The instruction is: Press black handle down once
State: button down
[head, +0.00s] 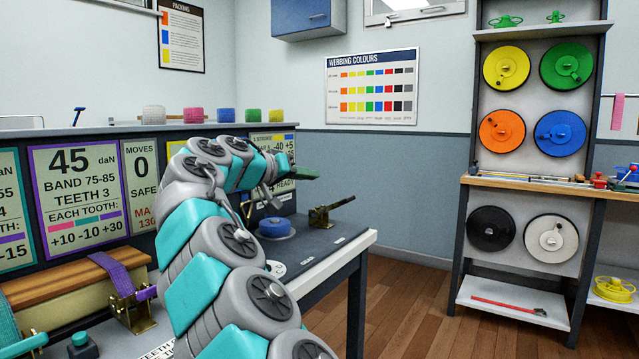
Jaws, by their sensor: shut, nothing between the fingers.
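A brass ratchet (319,217) stands on the dark bench top, right of my arm. Its black handle (342,203) sticks out up and to the right at a shallow slant. My gripper (306,173) is shut and empty, at the end of my arm. In the picture it is above and left of the handle, with a visible gap. The fingertips are small and partly merge with the panels behind. My arm hides much of the bench's middle.
A blue disc (275,228) lies on the bench left of the ratchet. Another brass ratchet (133,312) holds a purple strap (118,272) over a wooden block at the left. Display panels (82,188) line the bench's back. A spool rack (535,180) stands right, beyond open floor (415,290).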

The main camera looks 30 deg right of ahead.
jog(key=p, duration=0.1)
send_over(347, 200)
jog(key=w+a, duration=0.2)
jog(key=w, duration=0.2)
jog(key=f, duration=0.2)
jog(key=shift+s+d+f, duration=0.15)
jog(key=shift+s+f, duration=0.15)
jog(key=shift+f, duration=0.25)
jog(key=shift+s+d+f, duration=0.15)
jog(key=shift+s+f, duration=0.1)
jog(key=shift+f, duration=0.3)
jog(key=shift+s+d+f, duration=0.15)
jog(key=shift+s+f, duration=0.15)
jog(key=shift+f, duration=0.25)
jog(key=shift+f, duration=0.15)
